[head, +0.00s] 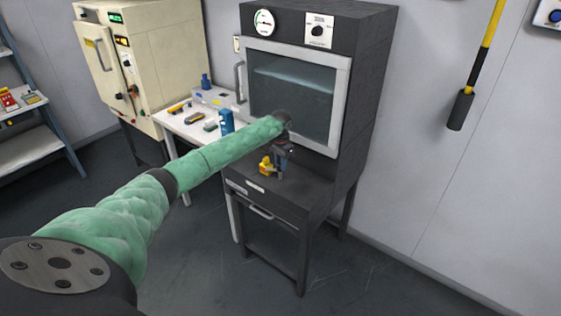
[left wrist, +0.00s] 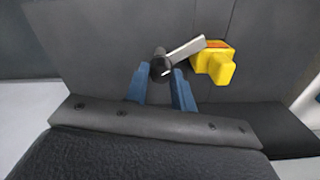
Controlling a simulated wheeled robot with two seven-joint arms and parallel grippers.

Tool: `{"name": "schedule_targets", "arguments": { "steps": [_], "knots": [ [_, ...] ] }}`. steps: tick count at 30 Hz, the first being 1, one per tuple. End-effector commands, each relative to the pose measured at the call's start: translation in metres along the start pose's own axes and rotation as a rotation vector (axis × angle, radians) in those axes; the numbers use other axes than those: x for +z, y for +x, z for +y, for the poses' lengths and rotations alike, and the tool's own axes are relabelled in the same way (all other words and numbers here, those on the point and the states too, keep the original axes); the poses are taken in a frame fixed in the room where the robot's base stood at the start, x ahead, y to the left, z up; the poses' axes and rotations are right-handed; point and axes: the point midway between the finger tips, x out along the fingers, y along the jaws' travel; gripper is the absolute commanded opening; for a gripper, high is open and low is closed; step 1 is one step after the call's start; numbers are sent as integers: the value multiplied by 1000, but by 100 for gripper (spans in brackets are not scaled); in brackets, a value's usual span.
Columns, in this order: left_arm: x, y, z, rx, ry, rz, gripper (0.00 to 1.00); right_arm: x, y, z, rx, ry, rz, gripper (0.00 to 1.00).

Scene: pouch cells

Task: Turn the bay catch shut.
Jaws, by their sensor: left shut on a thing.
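The bay catch (left wrist: 186,49) shows in the left wrist view as a pale flat lever on a dark round hub, on the dark front of the cabinet. The lever slants up to the right from the hub, towards a yellow block with a reddish top (left wrist: 214,65). My left gripper (left wrist: 160,72) has its blue fingers on either side of the hub and is shut on the catch. In the head view my left gripper (head: 281,168) is in front of the dark cabinet, below its window, and hides the catch. My right gripper is not in view.
The dark cabinet (head: 337,195) has a framed glass door (head: 345,95), a gauge and a dial above. The yellow block (head: 266,166) sits close beside my gripper. A white table (head: 185,129) with small items and a cream cabinet (head: 160,45) stand left. Floor at right is clear.

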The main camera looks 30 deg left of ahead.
Motion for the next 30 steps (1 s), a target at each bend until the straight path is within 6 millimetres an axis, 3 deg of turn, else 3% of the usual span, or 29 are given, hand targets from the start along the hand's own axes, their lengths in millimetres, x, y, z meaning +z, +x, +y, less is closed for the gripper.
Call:
{"name": "schedule_targets", "arguments": {
  "steps": [15,30],
  "knots": [
    [0,-1,0,-1,415,2,2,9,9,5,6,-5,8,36],
    [0,-2,0,-2,550,2,2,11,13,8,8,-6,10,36]
  ]
}}
